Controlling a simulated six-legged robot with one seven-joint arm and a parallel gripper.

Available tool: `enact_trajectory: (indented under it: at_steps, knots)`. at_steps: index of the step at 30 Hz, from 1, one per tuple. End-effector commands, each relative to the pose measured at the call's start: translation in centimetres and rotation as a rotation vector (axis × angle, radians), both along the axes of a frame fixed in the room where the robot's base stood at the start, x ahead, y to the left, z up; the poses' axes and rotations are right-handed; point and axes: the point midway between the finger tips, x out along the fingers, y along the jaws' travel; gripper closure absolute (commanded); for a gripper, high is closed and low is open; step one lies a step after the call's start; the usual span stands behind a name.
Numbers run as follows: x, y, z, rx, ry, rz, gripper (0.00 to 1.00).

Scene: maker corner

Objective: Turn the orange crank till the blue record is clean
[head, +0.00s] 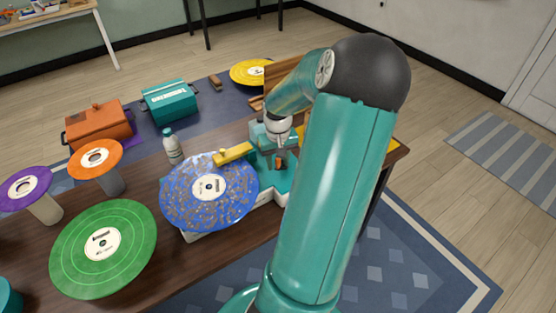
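The blue record (180,195) lies flat on a teal and white machine (270,184) on the table, with brown specks of dirt spread over much of its face. A yellow bar (234,153) reaches over the record's far edge. A small orange part (281,162), which looks like the crank, shows at the machine's right side, mostly hidden. My gripper (277,153) points down right at this orange part. My own arm covers much of that area, so I cannot tell whether the fingers are closed on it.
A green record (70,255), an orange record (83,160) and a purple record (14,190) stand left on the table. A white bottle (174,148) stands behind the blue record. Orange (98,125) and teal (170,103) boxes and a yellow record (246,73) are farther back.

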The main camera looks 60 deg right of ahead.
Motion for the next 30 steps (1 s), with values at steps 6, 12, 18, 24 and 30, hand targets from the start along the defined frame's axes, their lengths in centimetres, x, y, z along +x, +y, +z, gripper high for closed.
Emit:
enact_trajectory:
  at_steps: [6,12,18,24,30]
  knots:
    - [0.0,0.0,0.0,0.000,0.000,0.000,0.89]
    - [0.0,0.0,0.0,0.000,0.000,-0.001,1.00]
    - [0.1,0.0,0.1,-0.001,0.001,-0.025,1.00]
    - [0.5,0.0,0.2,-0.003,0.001,-0.106,1.00]
    - [1.2,0.0,0.2,-0.003,0.000,-0.252,1.00]
